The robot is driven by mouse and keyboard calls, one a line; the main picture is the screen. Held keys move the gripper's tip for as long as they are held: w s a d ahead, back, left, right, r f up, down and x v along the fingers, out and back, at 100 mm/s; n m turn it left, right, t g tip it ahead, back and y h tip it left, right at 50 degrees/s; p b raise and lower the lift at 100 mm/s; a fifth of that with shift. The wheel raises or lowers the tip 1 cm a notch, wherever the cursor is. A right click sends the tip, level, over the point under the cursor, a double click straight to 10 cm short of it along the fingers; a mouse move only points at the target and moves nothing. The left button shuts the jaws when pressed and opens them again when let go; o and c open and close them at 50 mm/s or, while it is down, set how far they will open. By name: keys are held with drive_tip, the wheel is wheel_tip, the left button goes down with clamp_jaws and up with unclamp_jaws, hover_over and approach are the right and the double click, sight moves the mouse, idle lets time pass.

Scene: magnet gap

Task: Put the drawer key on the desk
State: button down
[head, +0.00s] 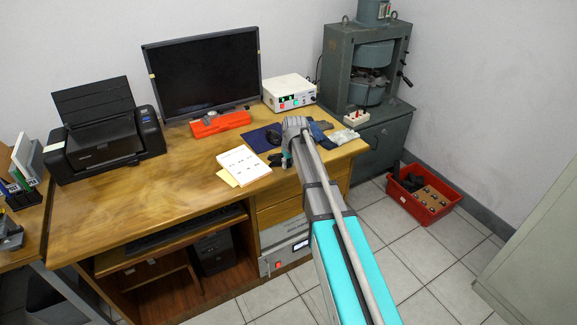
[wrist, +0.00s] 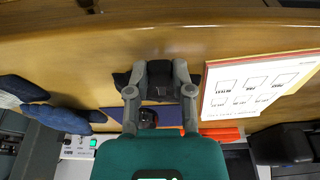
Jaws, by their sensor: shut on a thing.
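The wooden desk (head: 130,190) stands against the wall; its front part also fills the upper wrist view (wrist: 60,50). My gripper (head: 287,155) is over the right part of the desk, beside the white papers. In the wrist view my gripper (wrist: 159,82) is shut on a dark thing (wrist: 159,76) between its fingers. I cannot tell whether this is the drawer key, as its shape is mostly hidden. I see no key plainly anywhere else. I cannot tell whether the held thing touches the desk top.
White papers (head: 243,165) lie left of my gripper. The left-middle desk top is clear. A red crate (head: 424,192) sits on the floor.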

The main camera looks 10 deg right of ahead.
drive_tip(key=shift+f+b, duration=0.45)
drive_tip(key=c, duration=0.5)
unclamp_jaws()
drive_tip(key=shift+r, duration=0.2)
drive_tip(key=shift+r+p, duration=0.6)
drive_tip(key=shift+p, duration=0.2)
drive_tip(key=p+v, duration=1.1)
drive_tip(key=shift+s+r, duration=0.15)
drive_tip(key=shift+r, duration=0.05)
drive_tip(key=s+a+m+g, duration=0.1)
drive_tip(key=s+m+g, duration=0.1)
drive_tip(key=s, duration=2.4)
drive_tip(key=shift+s+f+m+h, duration=0.25)
drive_tip(key=shift+m+h, duration=0.15)
drive_tip(key=shift+m, duration=0.4)
